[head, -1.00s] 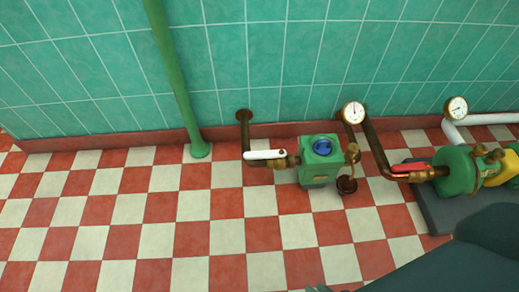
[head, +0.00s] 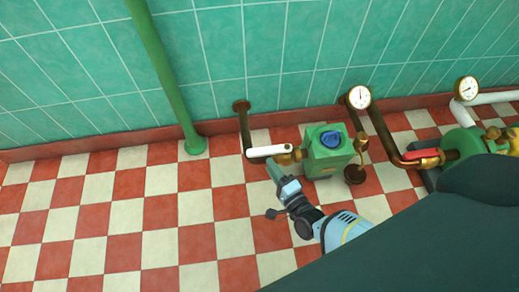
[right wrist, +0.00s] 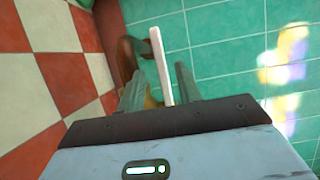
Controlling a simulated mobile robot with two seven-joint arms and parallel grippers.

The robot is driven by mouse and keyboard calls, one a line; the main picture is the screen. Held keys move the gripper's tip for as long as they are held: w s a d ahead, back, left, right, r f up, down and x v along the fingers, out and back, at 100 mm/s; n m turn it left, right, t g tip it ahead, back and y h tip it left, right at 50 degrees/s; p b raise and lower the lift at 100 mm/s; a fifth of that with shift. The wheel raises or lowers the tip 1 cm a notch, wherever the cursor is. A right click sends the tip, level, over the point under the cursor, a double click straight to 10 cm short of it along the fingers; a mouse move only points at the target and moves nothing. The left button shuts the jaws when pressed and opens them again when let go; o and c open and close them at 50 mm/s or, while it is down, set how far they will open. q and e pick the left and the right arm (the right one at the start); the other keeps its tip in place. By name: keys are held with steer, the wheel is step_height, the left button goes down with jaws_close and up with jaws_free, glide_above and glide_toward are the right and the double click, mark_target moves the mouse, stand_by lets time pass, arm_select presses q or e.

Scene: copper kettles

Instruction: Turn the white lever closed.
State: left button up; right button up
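The white lever (head: 268,150) points left from a brass valve (head: 290,156) on the brown pipe, beside the green box with a blue knob (head: 330,139). My right gripper (head: 273,167) is just below the lever in the head view. In the right wrist view, the two fingers of the gripper (right wrist: 158,82) are apart, and the white lever (right wrist: 159,62) appears between them. Whether either finger touches it I cannot tell. My left gripper is not in view.
A green post (head: 165,75) stands left of the valve. A pressure gauge (head: 359,97) and a red lever (head: 424,153) are to the right. A teal tiled wall (head: 90,60) is behind. The checkered floor (head: 110,215) at left is clear.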

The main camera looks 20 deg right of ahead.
mark_target(262, 154)
steer(key=w, duration=0.2)
steer(key=w+b, duration=0.1)
steer(key=w, duration=0.1)
steer(key=w+b, duration=0.1)
steer(key=w, duration=0.1)
steer(key=shift+a, duration=0.4)
steer(key=shift+w+b, duration=0.35)
steer(key=shift+w, duration=0.3)
steer(key=shift+c, duration=0.3)
jaws_close()
